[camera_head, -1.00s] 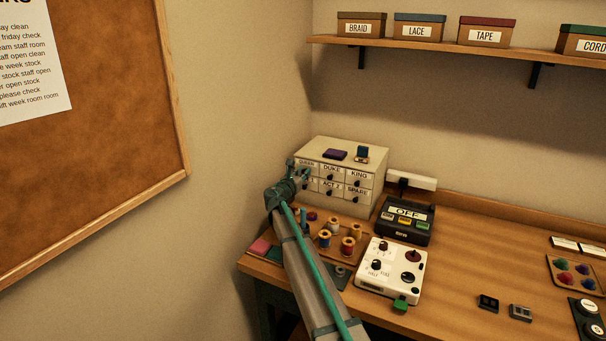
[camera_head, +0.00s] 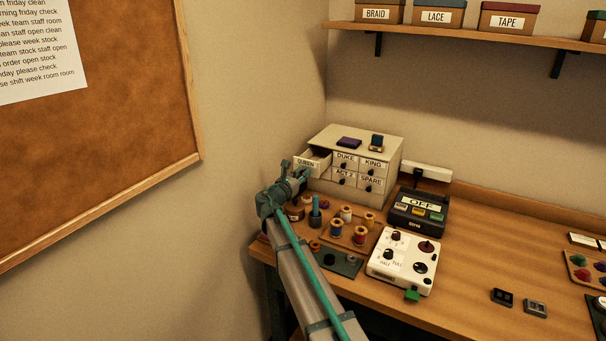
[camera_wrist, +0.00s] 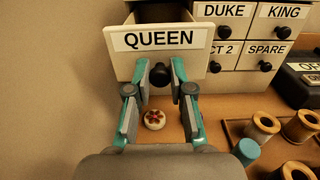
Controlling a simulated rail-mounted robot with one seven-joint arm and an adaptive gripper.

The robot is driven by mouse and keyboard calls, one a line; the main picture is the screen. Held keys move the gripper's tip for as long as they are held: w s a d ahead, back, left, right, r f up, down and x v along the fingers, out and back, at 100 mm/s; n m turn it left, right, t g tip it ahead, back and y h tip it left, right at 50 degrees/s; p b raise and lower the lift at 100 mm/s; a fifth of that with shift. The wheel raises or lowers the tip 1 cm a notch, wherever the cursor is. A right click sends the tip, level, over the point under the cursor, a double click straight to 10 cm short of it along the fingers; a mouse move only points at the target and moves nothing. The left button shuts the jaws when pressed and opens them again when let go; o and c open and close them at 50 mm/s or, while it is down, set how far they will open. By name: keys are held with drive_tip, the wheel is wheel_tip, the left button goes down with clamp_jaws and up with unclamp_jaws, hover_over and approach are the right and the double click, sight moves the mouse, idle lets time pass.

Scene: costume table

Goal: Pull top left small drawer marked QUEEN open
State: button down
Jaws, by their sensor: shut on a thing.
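The QUEEN drawer (camera_head: 310,162) is the top left small drawer of the cream cabinet (camera_head: 385,188), and it stands pulled out from the cabinet front. In the wrist view the QUEEN drawer (camera_wrist: 160,40) fills the upper middle, with a dark gap behind its front. My gripper (camera_wrist: 160,75) has its two teal and grey fingers on either side of the drawer's round dark knob (camera_wrist: 160,75), shut on it. In the head view my gripper (camera_head: 296,176) is at the drawer's front, and the knob is hidden there.
The DUKE (camera_head: 345,158), KING (camera_head: 373,165) and SPARE (camera_head: 371,181) drawers are closed. Thread spools (camera_head: 346,213) stand on the table below the drawers. A white dial box (camera_head: 402,262) and a black OFF box (camera_head: 419,212) are to the right. A wall is close on the left.

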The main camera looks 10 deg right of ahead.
drive_tip(key=c, duration=1)
unclamp_jaws()
drive_tip(key=shift+c, duration=0.2)
drive_tip(key=v, duration=1.2)
